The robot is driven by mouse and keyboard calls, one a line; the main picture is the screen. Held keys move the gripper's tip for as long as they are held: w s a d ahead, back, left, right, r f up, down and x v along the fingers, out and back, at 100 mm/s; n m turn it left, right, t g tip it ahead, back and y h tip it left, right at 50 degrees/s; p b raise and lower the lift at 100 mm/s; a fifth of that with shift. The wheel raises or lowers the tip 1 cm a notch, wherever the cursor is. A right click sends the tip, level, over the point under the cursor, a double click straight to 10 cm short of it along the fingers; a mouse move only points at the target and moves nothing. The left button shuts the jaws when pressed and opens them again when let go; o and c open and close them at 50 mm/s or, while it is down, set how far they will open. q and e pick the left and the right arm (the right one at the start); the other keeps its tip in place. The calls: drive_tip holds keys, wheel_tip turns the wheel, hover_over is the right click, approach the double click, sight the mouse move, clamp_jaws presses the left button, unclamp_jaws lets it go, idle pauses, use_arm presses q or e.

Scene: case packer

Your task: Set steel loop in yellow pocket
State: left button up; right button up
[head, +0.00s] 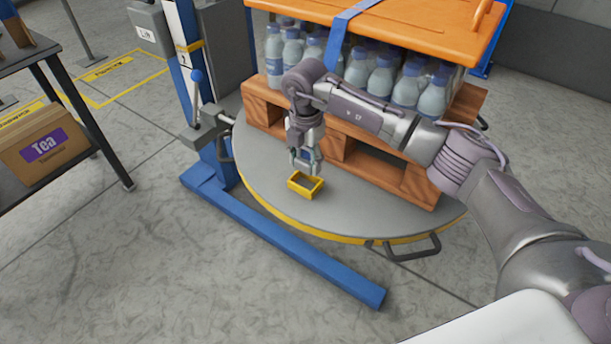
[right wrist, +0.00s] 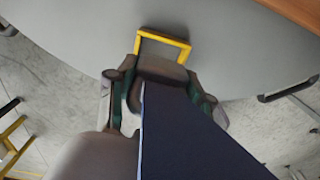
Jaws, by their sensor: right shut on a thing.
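The yellow pocket (head: 306,185) is a small open-topped tray on the grey round turntable, in front of the wooden pallet. Its yellow rim also shows at the top middle of the right wrist view (right wrist: 163,35). My right gripper (head: 306,167) points down just above and behind the pocket. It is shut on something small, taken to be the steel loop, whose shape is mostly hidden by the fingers. In the right wrist view my gripper (right wrist: 165,90) is partly covered by a large dark blue shape. I cannot tell whether the held thing touches the pocket. My left gripper is not in view.
The grey turntable (head: 280,190) has free room left of the pocket. Behind stands a wooden pallet (head: 391,178) loaded with bottles (head: 380,82) under an orange cover (head: 400,22). A blue post and floor beam (head: 290,250) stand left. A metal handle (head: 412,250) juts from the turntable's front.

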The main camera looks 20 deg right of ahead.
sight(305, 173)
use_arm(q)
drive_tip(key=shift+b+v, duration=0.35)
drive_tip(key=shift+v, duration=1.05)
use_arm(e)
drive_tip(key=shift+f, duration=2.05)
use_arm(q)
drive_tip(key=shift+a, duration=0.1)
use_arm(e)
drive_tip(key=shift+s+f, duration=0.2)
drive_tip(key=shift+f, duration=0.35)
drive_tip(key=o, duration=0.9)
drive_tip(key=shift+f, duration=0.1)
drive_tip(key=o, duration=0.3)
drive_tip(key=shift+f, duration=0.2)
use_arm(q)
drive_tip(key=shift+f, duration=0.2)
use_arm(e)
drive_tip(key=shift+o, duration=0.2)
drive_tip(key=shift+w, duration=0.1)
drive_tip(key=shift+r, duration=0.2)
